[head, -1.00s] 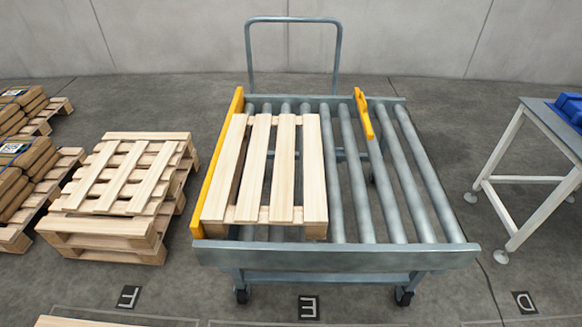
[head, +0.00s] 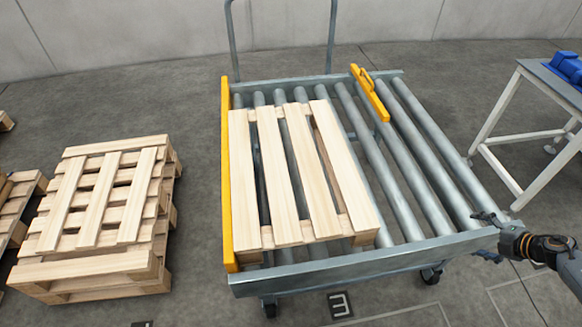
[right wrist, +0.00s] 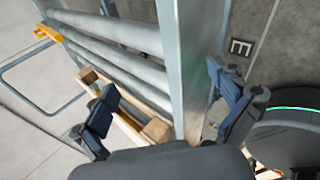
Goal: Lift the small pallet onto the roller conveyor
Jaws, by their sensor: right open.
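The small light-wood pallet (head: 277,170) lies flat on the rollers of the grey roller conveyor (head: 330,268), with its left side along the yellow guide rail (head: 227,180). My right gripper (head: 488,235) is at the conveyor's front right corner, away from the pallet. In the right wrist view my right gripper (right wrist: 165,105) is open, with the conveyor's front frame beam (right wrist: 185,60) showing between its fingers. I cannot tell whether it touches the beam. Part of the pallet also shows there (right wrist: 125,128), behind a finger. My left gripper is not in view.
A stack of wooden pallets (head: 100,205) stands on the floor at the left. A yellow stop with a handle (head: 370,92) sits at the conveyor's back. A white-legged table (head: 500,110) with a blue object (head: 567,68) is at the right.

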